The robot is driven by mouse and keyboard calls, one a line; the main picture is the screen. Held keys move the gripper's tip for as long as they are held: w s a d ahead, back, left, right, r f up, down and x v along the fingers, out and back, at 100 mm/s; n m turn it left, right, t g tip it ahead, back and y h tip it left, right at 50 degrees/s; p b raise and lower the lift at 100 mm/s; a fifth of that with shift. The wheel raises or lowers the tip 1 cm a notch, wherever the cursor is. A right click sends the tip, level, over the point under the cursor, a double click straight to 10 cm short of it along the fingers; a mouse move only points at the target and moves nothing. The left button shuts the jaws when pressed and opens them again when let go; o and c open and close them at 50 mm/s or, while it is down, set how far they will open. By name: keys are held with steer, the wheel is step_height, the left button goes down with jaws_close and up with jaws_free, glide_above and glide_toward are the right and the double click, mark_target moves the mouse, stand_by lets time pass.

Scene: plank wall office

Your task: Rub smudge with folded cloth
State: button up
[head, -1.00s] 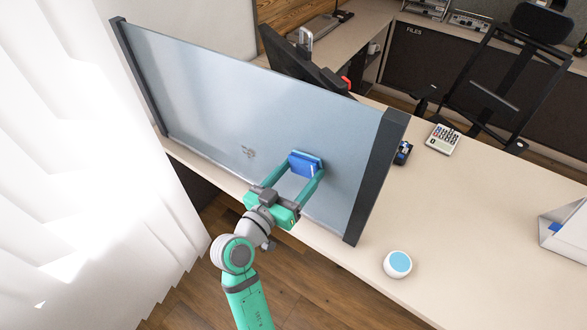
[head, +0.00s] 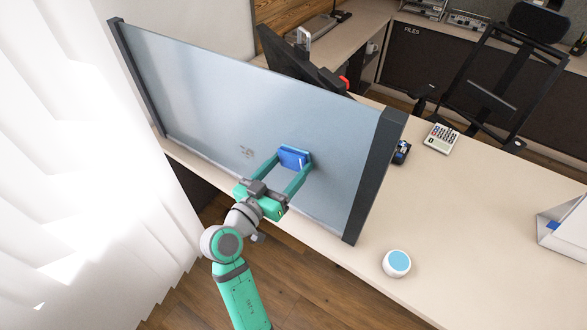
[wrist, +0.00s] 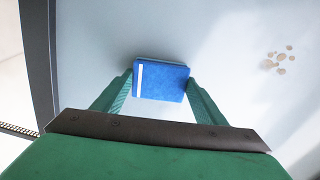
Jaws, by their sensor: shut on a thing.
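The folded cloth (head: 293,156) is a small blue pad with a pale stripe, pinched between the two green fingers of my gripper (head: 291,165). It is at the face of the grey-blue glass screen (head: 220,95); I cannot tell for sure whether it touches. The smudge (head: 246,152) is a faint brownish cluster of spots on the screen, left of the cloth in the head view and apart from it. In the wrist view the cloth (wrist: 162,80) sits between the fingers, and the smudge (wrist: 280,60) shows as several tan spots to the right.
The screen has dark end posts, the near one (head: 374,180) right of my gripper. A white round device (head: 397,263), a calculator (head: 441,138) and a dark monitor (head: 295,65) are on the desk. White curtains (head: 80,180) hang at left. The desk's right middle is clear.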

steer(key=shift+w, duration=0.1)
steer(key=shift+v, duration=2.95)
steer(key=v, duration=0.3)
